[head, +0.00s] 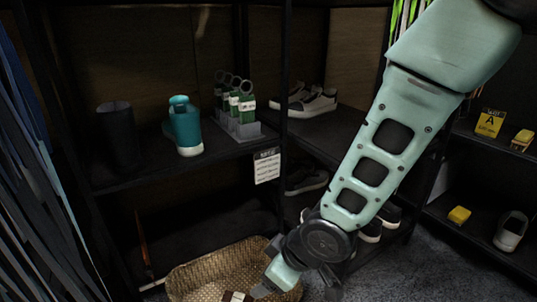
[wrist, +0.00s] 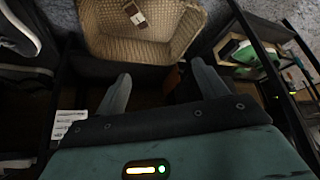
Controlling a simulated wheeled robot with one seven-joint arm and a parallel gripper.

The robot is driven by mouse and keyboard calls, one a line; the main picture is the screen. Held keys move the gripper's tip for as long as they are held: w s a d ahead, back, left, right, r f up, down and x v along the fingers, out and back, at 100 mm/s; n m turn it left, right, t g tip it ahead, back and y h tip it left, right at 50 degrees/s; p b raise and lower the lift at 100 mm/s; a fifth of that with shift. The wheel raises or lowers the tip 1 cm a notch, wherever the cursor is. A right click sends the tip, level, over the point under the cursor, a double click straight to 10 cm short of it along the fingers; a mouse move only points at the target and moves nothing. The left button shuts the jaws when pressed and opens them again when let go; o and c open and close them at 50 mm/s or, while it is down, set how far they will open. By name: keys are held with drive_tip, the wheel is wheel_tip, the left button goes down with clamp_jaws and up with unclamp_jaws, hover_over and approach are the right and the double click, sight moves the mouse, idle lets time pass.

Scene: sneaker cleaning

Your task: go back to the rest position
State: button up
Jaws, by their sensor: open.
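My gripper (wrist: 158,92) is open, with its two fingers apart and nothing between them in the wrist view. In the head view my arm reaches down from the upper right, and the gripper end (head: 268,284) is over the wicker basket (head: 205,272). The basket also shows in the wrist view (wrist: 180,40), just beyond the fingertips. A small brown item with a pale label (wrist: 133,12) lies in the basket. It is partly visible in the head view (head: 236,297). The fingertips are hard to make out in the head view.
A dark shelf holds a teal bottle (head: 184,126), a black cylinder (head: 118,136) and a rack of green-labelled tools (head: 238,108). White-soled sneakers (head: 305,100) stand further right. A right-hand shelf has a yellow sign (head: 490,122), a yellow block (head: 459,215) and a shoe (head: 510,231). Shelf posts stand close to my arm.

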drive_tip(key=s+d+r+m+g+h+p, duration=0.2)
drive_tip(key=s+d+r+p, duration=0.1)
drive_tip(key=s+d+r, duration=0.6)
drive_tip(key=s+d+r+m+g+h+p, duration=0.15)
drive_tip(key=s+d+r+p, duration=0.35)
drive_tip(key=r, duration=0.7)
wheel_tip(320, 180, up, 37)
drive_tip(key=s+p, duration=0.1)
drive_tip(key=p, duration=3.5)
drive_tip(key=shift+a+m+h, duration=0.2)
drive_tip(key=shift+m+h, duration=0.25)
drive_tip(key=shift+s+t, duration=0.1)
drive_tip(key=shift+t, duration=0.15)
